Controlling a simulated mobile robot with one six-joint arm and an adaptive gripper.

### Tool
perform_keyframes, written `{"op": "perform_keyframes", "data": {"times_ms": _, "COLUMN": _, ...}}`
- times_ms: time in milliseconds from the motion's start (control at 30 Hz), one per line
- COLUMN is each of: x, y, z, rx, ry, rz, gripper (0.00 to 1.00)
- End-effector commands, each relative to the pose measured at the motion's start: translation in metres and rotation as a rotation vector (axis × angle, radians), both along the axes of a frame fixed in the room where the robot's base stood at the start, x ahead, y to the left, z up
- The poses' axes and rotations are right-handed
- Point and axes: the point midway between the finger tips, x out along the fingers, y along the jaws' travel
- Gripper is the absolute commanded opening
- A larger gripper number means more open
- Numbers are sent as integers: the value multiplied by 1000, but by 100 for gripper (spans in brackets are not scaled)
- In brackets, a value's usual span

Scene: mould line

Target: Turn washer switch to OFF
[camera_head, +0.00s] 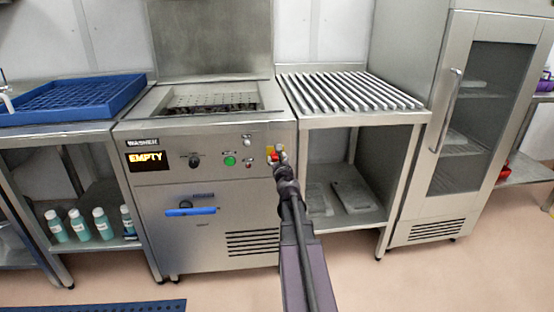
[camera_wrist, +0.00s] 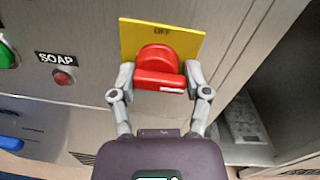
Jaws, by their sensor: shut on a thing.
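The washer (camera_head: 215,225) is a steel cabinet with a display reading EMPTY. Its switch is a red rotary knob (camera_wrist: 158,66) on a yellow plate (camera_wrist: 190,38) marked OFF at the top. The knob's grip bar lies roughly level across the plate in the wrist view. My gripper (camera_wrist: 159,82) is shut on the red knob, with one finger at each end of the bar. In the head view my gripper (camera_head: 279,160) is at the right end of the washer's front panel and hides most of the knob.
A green button (camera_head: 230,161), a black dial (camera_head: 194,161) and a small red SOAP button (camera_wrist: 64,77) sit left of the switch. A blue handle (camera_head: 190,211) is below. A roller table (camera_head: 345,92) stands right, a blue rack (camera_head: 72,98) left.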

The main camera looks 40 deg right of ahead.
Motion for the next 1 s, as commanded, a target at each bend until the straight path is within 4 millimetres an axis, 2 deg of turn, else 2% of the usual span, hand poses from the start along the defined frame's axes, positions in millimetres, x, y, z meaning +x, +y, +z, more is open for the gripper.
{"op": "perform_keyframes", "data": {"times_ms": 467, "x": 4, "y": 3, "z": 1, "rx": -170, "ry": 104, "rz": 15, "gripper": 14}}
{"op": "perform_keyframes", "data": {"times_ms": 1000, "x": 3, "y": 3, "z": 1, "rx": -591, "ry": 362, "rz": 14, "gripper": 14}}
